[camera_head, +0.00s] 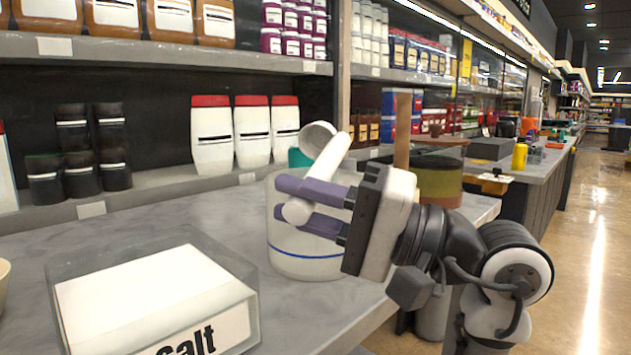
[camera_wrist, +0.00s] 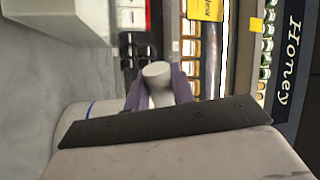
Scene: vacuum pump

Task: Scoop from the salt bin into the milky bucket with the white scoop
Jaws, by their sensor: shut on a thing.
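My gripper (camera_head: 312,207) has purple fingers and is shut on the handle of the white scoop (camera_head: 331,160). The scoop is tilted, its round bowl up at the left, above the bucket. The milky bucket (camera_head: 292,258), pale with a blue line, stands on the counter behind my gripper, which hides part of it. In the wrist view the scoop (camera_wrist: 157,72) shows between the fingers, with the bucket (camera_wrist: 82,112) beside them. The clear salt bin (camera_head: 160,308), labelled Salt and filled with white, sits at the front left. Whether the scoop holds salt cannot be seen.
Shelves with white red-capped bottles (camera_head: 212,138) and dark jars (camera_head: 78,172) line the back. A brown and green container (camera_head: 437,175) stands right of the bucket. A teal item (camera_head: 299,157) is behind the bucket. The counter (camera_head: 222,222) between bin and bucket is clear.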

